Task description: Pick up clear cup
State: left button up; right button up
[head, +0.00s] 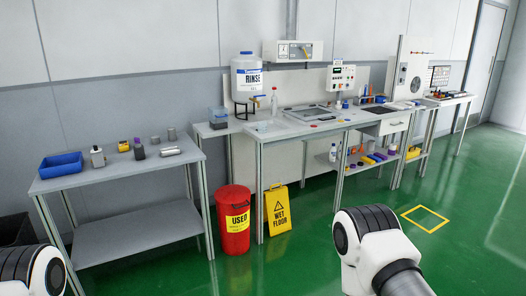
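I cannot make out a clear cup with certainty in the head view. A faint, pale see-through shape (264,127) sits at the left end of the long bench (262,140), below the rinse tank; it is too small to identify. Neither gripper is in view. Only white and black links of my arms show at the bottom left and bottom right, well short of the benches.
A left table (75,178) holds a blue tray (61,165), bottles and cans. A red used bin (233,220) and a yellow wet-floor sign (278,210) stand in front. The green floor (310,262) ahead is clear.

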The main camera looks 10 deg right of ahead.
aim_at(262, 126)
jog(key=i+l+z, duration=0.6)
jog(key=i+z, duration=0.2)
jog(key=i, duration=0.15)
jog(key=i+z, duration=0.35)
jog(key=i, duration=0.85)
jog(key=i+l+u, duration=0.1)
jog(key=i, duration=0.6)
jog(key=i+l, duration=0.1)
jog(key=i, duration=0.55)
jog(key=i+l, duration=0.1)
jog(key=i, duration=0.55)
jog(key=i+l+u, duration=0.1)
jog(key=i, duration=0.55)
jog(key=u, duration=2.25)
